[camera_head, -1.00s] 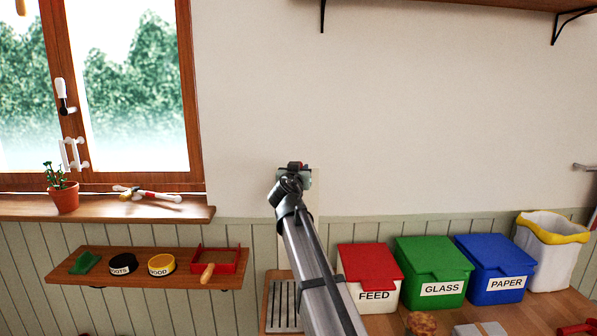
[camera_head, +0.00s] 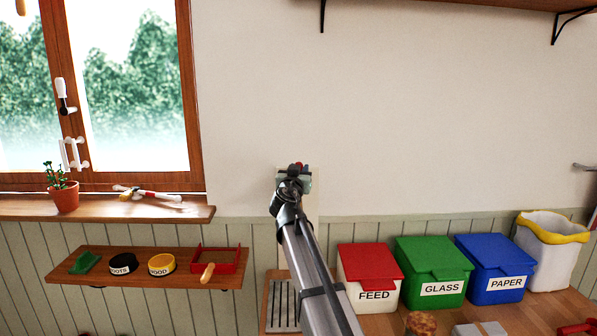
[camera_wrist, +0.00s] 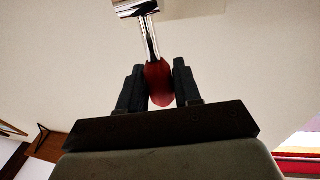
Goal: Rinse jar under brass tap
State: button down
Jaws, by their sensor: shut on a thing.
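My gripper (camera_head: 295,174) is up in front of the pale wall, at the end of my raised arm. In the wrist view my gripper (camera_wrist: 160,88) is shut on the red rounded end (camera_wrist: 160,88) of a chrome stem. The stem runs up to a shiny chrome block (camera_wrist: 134,8) at the top edge; I cannot tell whether this is fixed to the wall. In the head view my gripper mostly hides it, with only small red and blue bits showing. I see no jar and no brass tap that I can make out.
A slotted board (camera_head: 283,306) lies on the counter beside my arm. Right of it stand the FEED bin (camera_head: 369,285), GLASS bin (camera_head: 440,275), PAPER bin (camera_head: 497,272) and a white bin with a yellow rim (camera_head: 550,260). A shelf (camera_head: 130,275) with small items is at left.

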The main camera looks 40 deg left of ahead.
jog(key=shift+s+d+t, duration=0.2)
jog(key=shift+d+t, duration=0.05)
jog(key=shift+t, duration=0.15)
dwell(0.3)
jog(key=c, duration=0.9)
grip_release()
jog(key=shift+s, duration=0.1)
jog(key=v, duration=1.3)
jog(key=shift+s+d+f, duration=0.2)
jog(key=shift+d+f, duration=0.1)
